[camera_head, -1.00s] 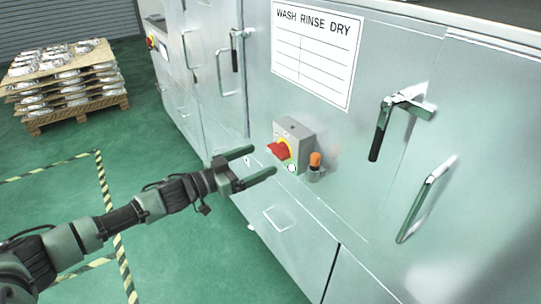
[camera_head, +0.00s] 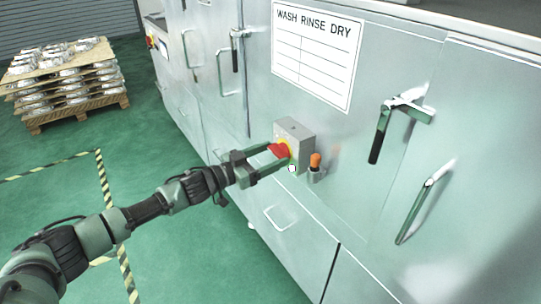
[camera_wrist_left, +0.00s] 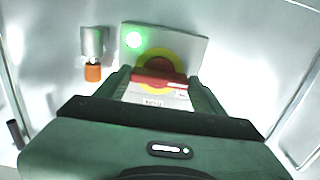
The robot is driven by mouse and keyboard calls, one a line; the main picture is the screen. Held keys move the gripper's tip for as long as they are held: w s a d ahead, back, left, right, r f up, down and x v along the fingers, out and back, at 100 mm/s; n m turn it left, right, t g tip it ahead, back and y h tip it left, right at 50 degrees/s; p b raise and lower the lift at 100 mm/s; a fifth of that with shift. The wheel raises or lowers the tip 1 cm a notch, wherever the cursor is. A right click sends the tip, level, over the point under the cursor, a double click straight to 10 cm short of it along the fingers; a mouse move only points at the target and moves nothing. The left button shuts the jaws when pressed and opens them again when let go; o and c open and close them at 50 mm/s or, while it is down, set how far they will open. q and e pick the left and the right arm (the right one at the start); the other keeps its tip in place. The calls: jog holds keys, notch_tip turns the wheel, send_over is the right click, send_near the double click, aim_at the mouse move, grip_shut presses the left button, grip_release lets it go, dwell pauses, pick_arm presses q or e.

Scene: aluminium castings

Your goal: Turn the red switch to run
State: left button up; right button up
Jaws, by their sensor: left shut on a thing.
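The red switch (camera_head: 279,150) sits on a yellow disc on the front of a grey switch box (camera_head: 296,132), fixed to the machine's metal front. My left gripper (camera_head: 277,156) is at the box with its two green fingers on either side of the red handle, shut on it. In the left wrist view the red switch (camera_wrist_left: 158,80) lies crosswise between the fingertips (camera_wrist_left: 160,85). A pale label with unreadable print shows just in front of the handle there. A lit green-white lamp (camera_wrist_left: 133,40) is on the box beside the yellow disc. My right gripper is not in view.
An orange-tipped lever (camera_head: 315,161) sticks out just right of the box. Door handles (camera_head: 393,125) project further right, others at the left. A WASH RINSE DRY sign (camera_head: 316,52) is above. A pallet of castings (camera_head: 68,88) stands far left; the green floor between is clear.

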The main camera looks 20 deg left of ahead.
pick_arm(q)
jog(key=shift+m, duration=0.3)
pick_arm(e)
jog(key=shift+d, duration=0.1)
pick_arm(q)
jog(key=m, duration=0.2)
jog(key=shift+m, duration=0.4)
jog(key=m, duration=0.5)
jog(key=m+b, duration=0.1)
jog(key=m, duration=0.4)
jog(key=shift+m+b, duration=0.75)
jog(key=shift+m, duration=1.45)
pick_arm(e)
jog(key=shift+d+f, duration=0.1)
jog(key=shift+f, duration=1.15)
pick_arm(q)
jog(key=o, duration=1.4)
jog(key=shift+s, duration=0.15)
